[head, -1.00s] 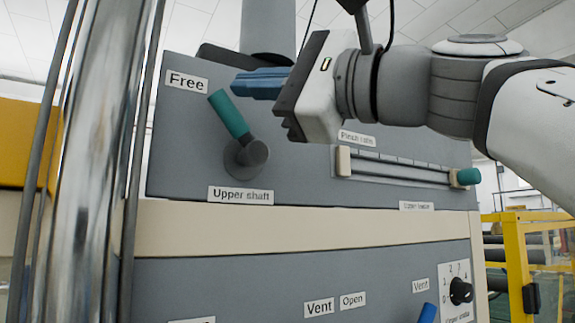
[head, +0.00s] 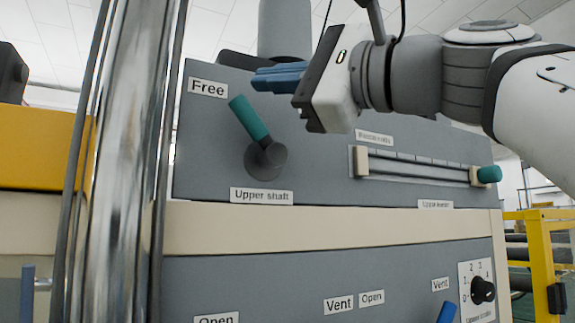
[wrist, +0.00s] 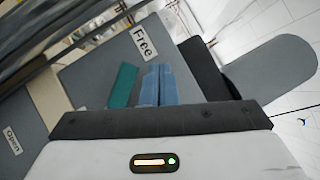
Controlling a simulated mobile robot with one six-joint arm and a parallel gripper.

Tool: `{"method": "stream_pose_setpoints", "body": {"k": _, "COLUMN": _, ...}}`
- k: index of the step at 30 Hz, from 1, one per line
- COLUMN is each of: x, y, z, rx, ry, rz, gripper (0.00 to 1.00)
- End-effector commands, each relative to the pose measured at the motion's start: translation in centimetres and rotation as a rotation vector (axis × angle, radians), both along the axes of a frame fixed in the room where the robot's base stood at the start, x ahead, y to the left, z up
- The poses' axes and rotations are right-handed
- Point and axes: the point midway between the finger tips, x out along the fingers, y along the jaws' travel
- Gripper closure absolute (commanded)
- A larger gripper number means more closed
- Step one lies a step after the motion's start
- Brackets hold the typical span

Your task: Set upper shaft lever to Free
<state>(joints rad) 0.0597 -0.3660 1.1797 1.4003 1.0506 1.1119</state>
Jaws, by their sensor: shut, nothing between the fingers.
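The upper shaft lever (head: 250,119) has a teal handle on a dark grey round hub. It tilts up and to the left, its tip just below and right of the "Free" label (head: 208,88). The "Upper shaft" label (head: 262,196) is under the hub. My gripper (head: 258,78) is shut and empty, its blue fingers pointing left, above and right of the handle tip in the head view. In the wrist view the teal handle (wrist: 123,86) lies just left of the blue fingers, with the Free label (wrist: 144,42) beyond. A gap shows between handle and fingers.
A slider with a teal knob (head: 489,174) is on the panel at right. A chrome column (head: 118,160) stands at left. Below are a rotary knob (head: 482,290) and a blue lever (head: 446,313). A yellow frame (head: 545,260) stands at right.

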Motion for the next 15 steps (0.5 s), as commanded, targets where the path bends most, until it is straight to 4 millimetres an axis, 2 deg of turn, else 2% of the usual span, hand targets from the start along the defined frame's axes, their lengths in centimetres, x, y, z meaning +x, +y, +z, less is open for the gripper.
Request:
{"method": "stream_pose_setpoints", "body": {"k": 9, "x": -0.2, "y": 0.0, "z": 5.6, "rx": -0.001, "ry": -0.003, "rz": 0.001, "gripper": 1.00}}
{"method": "stream_pose_setpoints", "body": {"k": 15, "x": -0.4, "y": 0.0, "z": 8.0, "rx": 0.000, "ry": -0.003, "rz": 0.002, "gripper": 1.00}}
